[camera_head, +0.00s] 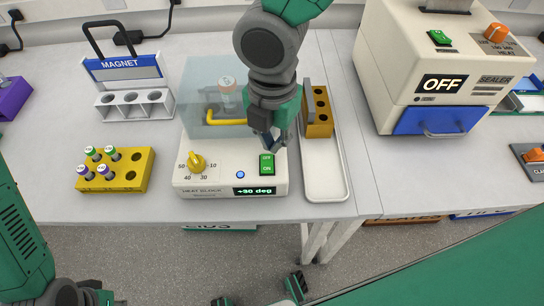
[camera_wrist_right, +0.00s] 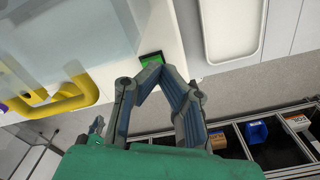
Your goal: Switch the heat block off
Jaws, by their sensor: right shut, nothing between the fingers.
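The heat block (camera_head: 220,182) is a white box with a clear lid over its back part. Its front panel has a yellow dial (camera_head: 196,163), a small blue button (camera_head: 240,174), a lit display (camera_head: 260,190) reading +30 deg and a green rocker switch (camera_head: 267,164) marked OFF at the top and ON at the bottom. My right gripper (camera_head: 271,140) is shut and empty, close by the switch's upper end. In the right wrist view the shut fingertips (camera_wrist_right: 154,73) lie over part of the green switch (camera_wrist_right: 150,58); contact cannot be told.
A yellow lid handle (camera_head: 226,121) is just left of my right gripper. A narrow white tray (camera_head: 324,170) and an orange rack (camera_head: 321,112) are to the right. A sealer (camera_head: 440,65) showing OFF stands farther right. A yellow tube rack (camera_head: 125,180) and magnet stand (camera_head: 130,82) are left.

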